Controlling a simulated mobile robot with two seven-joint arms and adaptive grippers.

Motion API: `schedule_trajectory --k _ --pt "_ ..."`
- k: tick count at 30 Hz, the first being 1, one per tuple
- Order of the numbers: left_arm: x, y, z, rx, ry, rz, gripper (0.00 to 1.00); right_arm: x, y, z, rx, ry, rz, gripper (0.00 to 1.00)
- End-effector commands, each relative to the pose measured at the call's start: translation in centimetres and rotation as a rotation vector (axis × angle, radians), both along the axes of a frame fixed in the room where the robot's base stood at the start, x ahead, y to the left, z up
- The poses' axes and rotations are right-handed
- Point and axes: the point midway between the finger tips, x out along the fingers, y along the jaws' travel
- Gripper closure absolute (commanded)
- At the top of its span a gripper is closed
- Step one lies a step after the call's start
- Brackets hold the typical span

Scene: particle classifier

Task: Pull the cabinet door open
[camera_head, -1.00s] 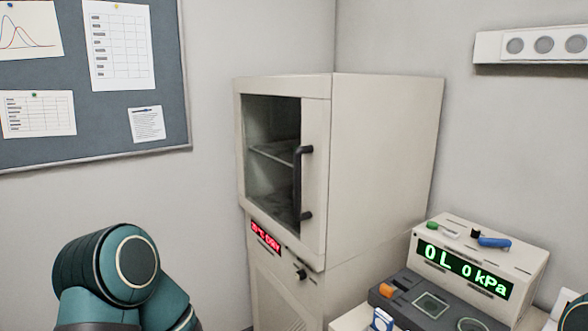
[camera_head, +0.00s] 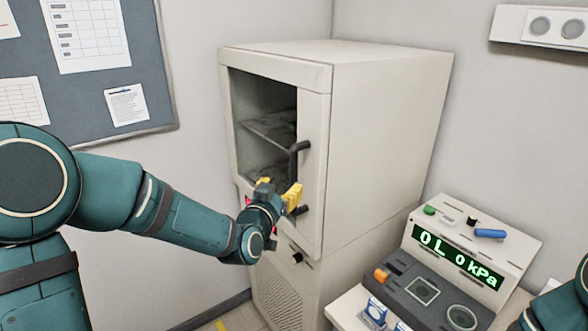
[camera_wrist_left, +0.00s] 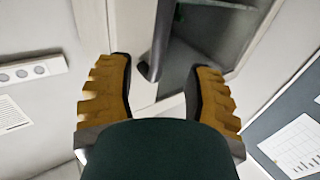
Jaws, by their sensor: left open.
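The pale cabinet (camera_head: 385,140) stands in the room's corner. Its windowed door (camera_head: 313,170) looks shut, and a dark vertical bar handle (camera_head: 295,160) is on the door's right side. My left gripper (camera_head: 279,188), with yellow fingers, is open in front of the door near the handle's lower end, hiding part of it. In the left wrist view the handle (camera_wrist_left: 158,40) shows in the space between the open fingers (camera_wrist_left: 162,66), ahead of them. No contact is visible; I cannot tell the exact depth gap. My right gripper is out of view; only part of my right arm shows at lower right.
A device with a green display (camera_head: 462,256) and a dark control panel (camera_head: 425,290) stands right of the cabinet on a pale table (camera_head: 345,308). A pinboard (camera_head: 95,75) hangs on the left wall. The cabinet's lower part has a small dark knob (camera_head: 297,257).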

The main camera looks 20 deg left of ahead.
Motion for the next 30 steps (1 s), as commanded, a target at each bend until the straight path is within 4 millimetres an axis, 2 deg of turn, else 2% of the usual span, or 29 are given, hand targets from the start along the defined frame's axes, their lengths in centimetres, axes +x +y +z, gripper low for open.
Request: schedule_trajectory --k 1,6,12,18,27,29,30 --pt "1.1 -0.1 0.1 -0.002 0.001 -0.001 0.48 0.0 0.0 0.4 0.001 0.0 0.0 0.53" --pt "4.4 -0.4 0.0 -0.002 0.002 -0.001 0.48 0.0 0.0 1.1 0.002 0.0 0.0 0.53" --pt "7.2 -0.6 0.1 -0.001 0.002 -0.001 0.48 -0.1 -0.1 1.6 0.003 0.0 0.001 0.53" --pt "8.3 -0.7 0.0 -0.001 0.002 -0.001 0.48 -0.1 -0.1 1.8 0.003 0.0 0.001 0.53" --pt "8.4 -0.7 0.0 -0.001 0.002 -0.001 0.49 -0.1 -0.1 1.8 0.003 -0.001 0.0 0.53" --pt "8.4 -0.7 0.0 -0.001 0.002 -0.001 0.7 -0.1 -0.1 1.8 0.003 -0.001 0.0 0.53" --pt "8.4 -0.7 0.0 -0.001 0.002 -0.001 0.84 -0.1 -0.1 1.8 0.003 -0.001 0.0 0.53"
